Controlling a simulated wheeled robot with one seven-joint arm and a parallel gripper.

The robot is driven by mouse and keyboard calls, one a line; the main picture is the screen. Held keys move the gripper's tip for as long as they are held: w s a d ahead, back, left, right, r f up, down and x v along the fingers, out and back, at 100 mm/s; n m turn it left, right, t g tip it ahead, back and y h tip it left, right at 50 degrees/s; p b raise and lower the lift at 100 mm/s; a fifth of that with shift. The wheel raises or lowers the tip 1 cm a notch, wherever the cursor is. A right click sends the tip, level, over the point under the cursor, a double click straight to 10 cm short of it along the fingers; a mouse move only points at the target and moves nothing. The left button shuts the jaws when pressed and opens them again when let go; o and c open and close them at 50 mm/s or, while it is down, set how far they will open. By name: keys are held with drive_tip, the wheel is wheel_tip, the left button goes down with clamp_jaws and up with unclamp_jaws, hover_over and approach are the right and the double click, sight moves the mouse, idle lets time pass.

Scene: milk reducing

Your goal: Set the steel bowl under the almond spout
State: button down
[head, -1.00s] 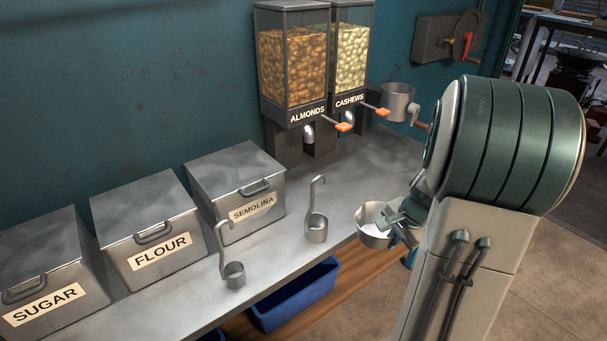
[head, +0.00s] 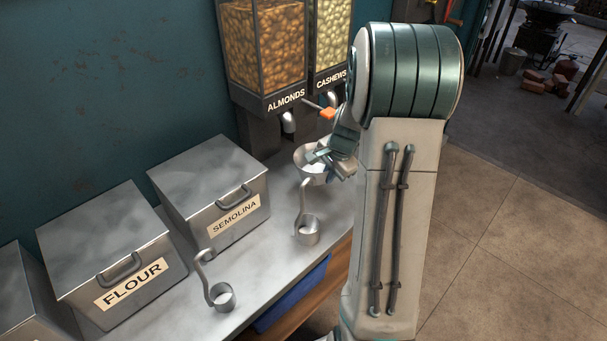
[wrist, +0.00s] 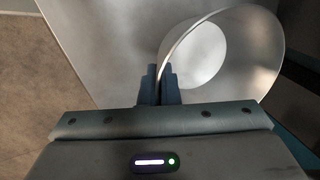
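The steel bowl (head: 303,157) is held at the counter's far right part, just right of and lower in the picture than the almond spout (head: 289,122). My gripper (head: 322,158) is shut on the bowl's rim. The wrist view shows the fingers (wrist: 160,85) pinching the wall of the bowl (wrist: 234,50), whose inside looks empty. The almond dispenser (head: 265,50) stands against the wall, full of nuts, with an orange-tipped lever (head: 327,113). I cannot tell whether the bowl touches the counter.
The cashew dispenser (head: 331,40) stands right of the almonds, its spout hidden by my arm. Semolina (head: 205,185) and flour (head: 110,250) bins line the left.

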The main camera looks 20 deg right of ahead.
sight(305, 167)
drive_tip(key=w+a, duration=0.1)
drive_tip(key=w, duration=0.1)
drive_tip(key=w+a, duration=0.1)
drive_tip(key=w, duration=0.2)
drive_tip(key=w+a, duration=0.1)
drive_tip(key=w, duration=0.1)
drive_tip(key=shift+w+a+p, duration=0.1)
drive_tip(key=shift+w+p, duration=0.2)
drive_tip(key=shift+p, duration=0.05)
drive_tip(key=shift+x, duration=1.1)
drive_tip(key=shift+s+x, duration=0.2)
drive_tip(key=shift+x, duration=1)
drive_tip(key=shift+s+x, duration=0.2)
drive_tip(key=shift+x, duration=1)
drive_tip(key=shift+f, duration=0.15)
drive_tip(key=shift+f, duration=0.15)
drive_tip(key=c, duration=1.6)
unclamp_jaws()
drive_tip(key=shift+c, duration=0.2)
drive_tip(key=shift+v, duration=3.95)
